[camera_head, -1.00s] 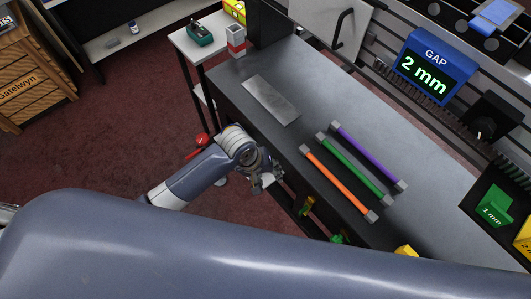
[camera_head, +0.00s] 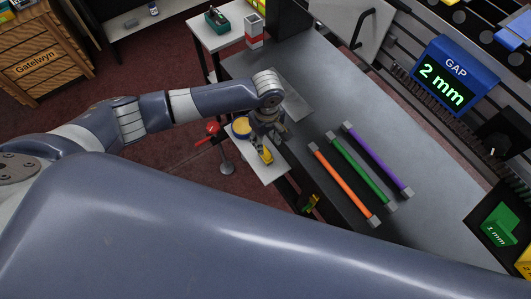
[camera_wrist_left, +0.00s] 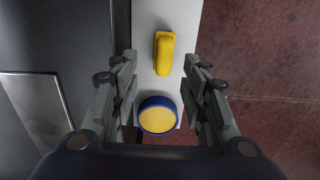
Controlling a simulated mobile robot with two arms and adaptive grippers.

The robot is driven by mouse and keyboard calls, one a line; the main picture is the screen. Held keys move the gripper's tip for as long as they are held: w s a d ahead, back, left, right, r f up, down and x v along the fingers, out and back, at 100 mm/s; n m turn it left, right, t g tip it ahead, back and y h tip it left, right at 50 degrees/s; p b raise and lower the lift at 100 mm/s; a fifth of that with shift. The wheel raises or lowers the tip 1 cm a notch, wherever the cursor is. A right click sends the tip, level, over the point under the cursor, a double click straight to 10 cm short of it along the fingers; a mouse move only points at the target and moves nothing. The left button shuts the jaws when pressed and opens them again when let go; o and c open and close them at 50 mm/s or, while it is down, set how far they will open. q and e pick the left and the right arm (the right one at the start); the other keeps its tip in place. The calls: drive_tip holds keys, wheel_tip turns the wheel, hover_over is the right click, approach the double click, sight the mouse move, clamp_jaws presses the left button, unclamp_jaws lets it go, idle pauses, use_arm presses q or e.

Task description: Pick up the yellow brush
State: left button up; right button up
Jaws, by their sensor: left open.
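The yellow brush (camera_head: 265,156) lies on a narrow light shelf beside the dark table's left edge. In the left wrist view the yellow brush (camera_wrist_left: 164,53) is a small elongated block, lying lengthwise up the picture. My left gripper (camera_head: 268,138) is over that shelf, close to the brush in the head view. In the left wrist view my left gripper (camera_wrist_left: 160,66) is open, with its fingers on either side of the line to the brush and nothing between them held. Its height above the brush is hard to tell. My right gripper is not in view.
A round blue-rimmed yellow tin (camera_wrist_left: 157,116) sits on the same shelf near the brush. Orange (camera_head: 344,184), green (camera_head: 361,170) and purple (camera_head: 378,159) bars lie on the dark table. A red-topped stand (camera_head: 213,128) is left of the shelf.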

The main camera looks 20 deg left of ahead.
sight(265, 150)
use_arm(q)
drive_tip(key=shift+s+a+f+p, duration=0.15)
drive_tip(key=shift+f+p, duration=0.15)
drive_tip(key=shift+f, duration=1.3)
drive_tip(key=shift+s+f+p, duration=0.1)
drive_tip(key=shift+f+p, duration=0.15)
drive_tip(key=shift+f, duration=1.35)
clamp_jaws()
